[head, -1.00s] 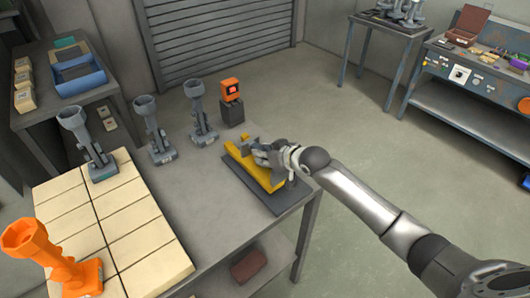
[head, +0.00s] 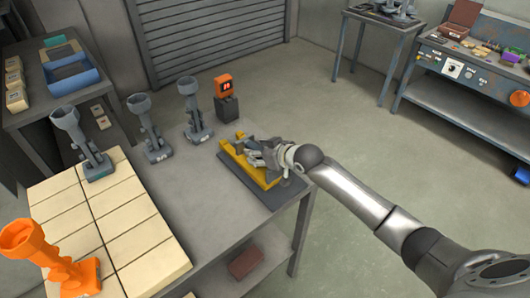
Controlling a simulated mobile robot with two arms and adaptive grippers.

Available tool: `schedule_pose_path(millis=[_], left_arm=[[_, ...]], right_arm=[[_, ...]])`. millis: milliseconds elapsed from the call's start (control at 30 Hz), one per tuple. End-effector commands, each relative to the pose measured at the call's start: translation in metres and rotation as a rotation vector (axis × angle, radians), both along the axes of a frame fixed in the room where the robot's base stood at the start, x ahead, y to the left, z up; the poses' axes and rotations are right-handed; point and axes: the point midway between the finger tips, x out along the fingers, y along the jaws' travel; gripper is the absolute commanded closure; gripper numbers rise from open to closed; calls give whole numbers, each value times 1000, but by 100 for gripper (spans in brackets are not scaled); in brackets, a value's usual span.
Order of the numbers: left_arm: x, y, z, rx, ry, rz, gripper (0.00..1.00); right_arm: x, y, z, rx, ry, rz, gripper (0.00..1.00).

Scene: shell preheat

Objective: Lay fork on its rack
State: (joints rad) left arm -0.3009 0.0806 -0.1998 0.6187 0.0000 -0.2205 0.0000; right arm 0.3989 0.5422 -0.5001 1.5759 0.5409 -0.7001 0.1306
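A yellow rack (head: 262,181) sits on a dark grey base plate (head: 246,184) near the right edge of the grey table. My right gripper (head: 255,154) is at the rack, reaching in from the right. Grey parts lie at the gripper, over the yellow rack. I cannot separate the fork from the gripper's fingers there, nor tell whether the fingers are closed on it or whether it touches the rack. My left gripper is not in view.
Grey cup-topped stands (head: 190,110) line the table's back. A blue tray (head: 72,73) is back left. Floor right of the table is clear.

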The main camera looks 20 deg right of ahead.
Motion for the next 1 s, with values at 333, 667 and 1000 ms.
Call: schedule_pose_path(millis=[333,667,1000], left_arm=[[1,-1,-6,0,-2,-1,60],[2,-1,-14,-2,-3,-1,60],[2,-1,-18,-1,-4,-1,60]], right_arm=[[-31,-12,20,-3,-2,1,52],[-73,-26,49,-3,-1,1,52],[-94,-34,66,0,-1,-1,52]])
